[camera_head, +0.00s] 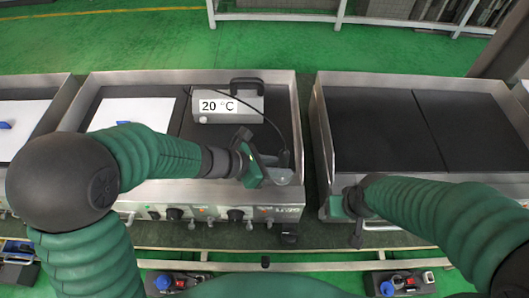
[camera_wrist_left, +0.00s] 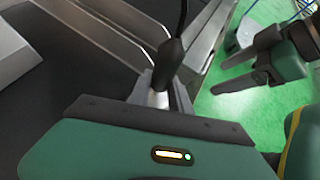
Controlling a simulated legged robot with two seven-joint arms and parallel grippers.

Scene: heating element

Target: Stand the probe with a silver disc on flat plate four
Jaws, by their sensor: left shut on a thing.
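My left gripper (camera_head: 268,172) is shut on the probe, above the front right rim of the middle griddle. The probe's black handle (camera_head: 284,158) points up, with a cable from its top. The silver disc (camera_head: 281,177) shows below the handle. In the left wrist view the handle (camera_wrist_left: 171,57) rises from a silver part (camera_wrist_left: 160,98) between the fingers; its lower end is hidden. My right gripper (camera_head: 352,212) is empty at the right griddle's front left corner; its fingers look apart in the left wrist view (camera_wrist_left: 232,74). No plate numbers are legible.
A grey meter (camera_head: 228,105) reading 20 °C stands on the middle griddle's dark right plate (camera_head: 285,100). A white sheet (camera_head: 135,112) covers its left plate. The right griddle's two dark plates (camera_head: 372,125) (camera_head: 470,125) are bare. Raised metal rims (camera_head: 318,130) and a gap separate the griddles.

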